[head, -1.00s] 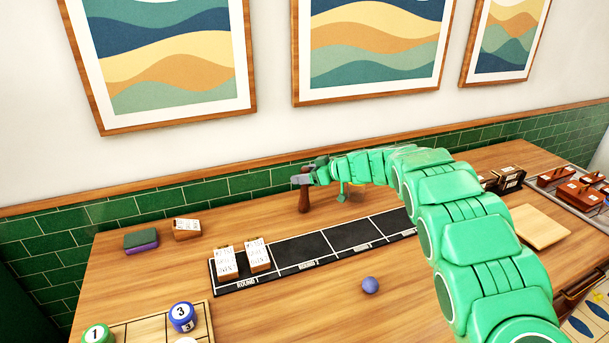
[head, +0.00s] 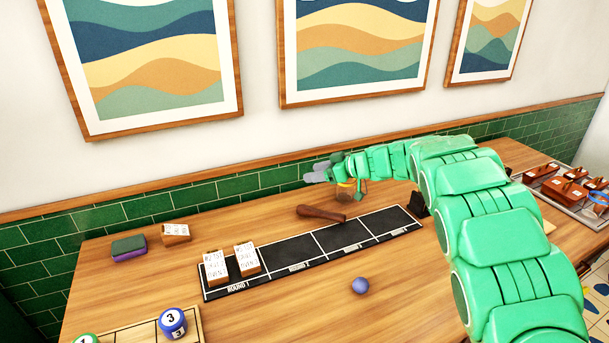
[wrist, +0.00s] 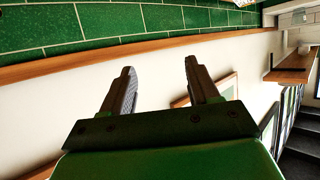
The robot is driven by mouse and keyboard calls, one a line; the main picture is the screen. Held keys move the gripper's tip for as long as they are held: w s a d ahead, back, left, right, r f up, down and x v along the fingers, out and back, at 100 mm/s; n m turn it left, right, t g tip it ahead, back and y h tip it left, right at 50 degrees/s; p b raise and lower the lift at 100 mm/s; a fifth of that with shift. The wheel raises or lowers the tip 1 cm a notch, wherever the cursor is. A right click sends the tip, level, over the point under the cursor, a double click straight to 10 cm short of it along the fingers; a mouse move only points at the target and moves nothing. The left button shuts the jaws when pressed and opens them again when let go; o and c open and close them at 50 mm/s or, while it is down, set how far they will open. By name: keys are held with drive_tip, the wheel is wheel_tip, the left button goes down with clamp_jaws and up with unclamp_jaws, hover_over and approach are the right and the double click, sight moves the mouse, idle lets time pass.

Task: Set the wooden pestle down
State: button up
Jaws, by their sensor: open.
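The wooden pestle (head: 321,214) is dark brown and lies on its side on the wooden table, at the back edge of the black mat, in the head view. My gripper (head: 315,174) is above and behind the pestle, near the green tile wall, apart from it. In the wrist view my gripper (wrist: 160,82) shows its two fingers spread with nothing between them. The pestle does not show in the wrist view.
The black mat (head: 330,240) carries two ticket blocks (head: 216,266) at its left end. A blue ball (head: 360,286) lies in front. A sponge (head: 129,247) and a small card block (head: 175,234) stand at the back left. A tray (head: 571,198) is at the far right.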

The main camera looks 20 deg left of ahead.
drive_tip(key=shift+v, duration=1.55)
